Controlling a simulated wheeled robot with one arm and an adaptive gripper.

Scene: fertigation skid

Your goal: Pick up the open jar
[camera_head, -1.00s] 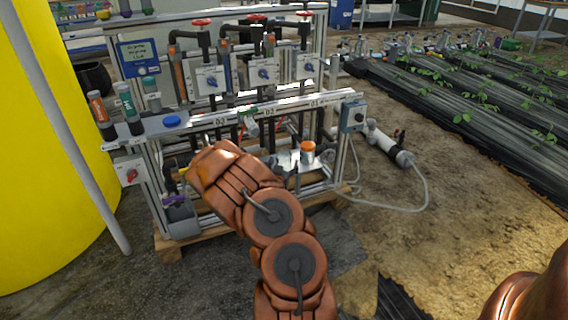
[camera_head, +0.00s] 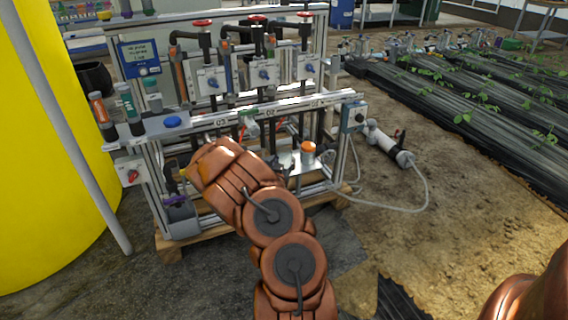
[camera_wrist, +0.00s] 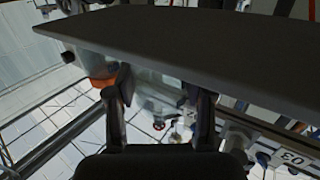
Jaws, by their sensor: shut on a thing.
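In the wrist view my gripper (camera_wrist: 158,112) has its two dark fingers on either side of a clear, see-through jar (camera_wrist: 158,88). It is shut on this jar. The jar's upper part in the picture is cut off by a dark flat plate, so its mouth and full outline are hidden. In the head view my copper-coloured arm reaches into the lower front of the skid; I cannot make out the gripper or the held jar clearly there.
A dark flat plate (camera_wrist: 180,35) lies close across the wrist view. An orange-topped container (camera_head: 308,154) stands right of my arm. The skid's front rail (camera_head: 285,112) runs above the arm. A blue lid (camera_head: 172,121) lies on the left shelf. Bare ground (camera_head: 420,240) is free at right.

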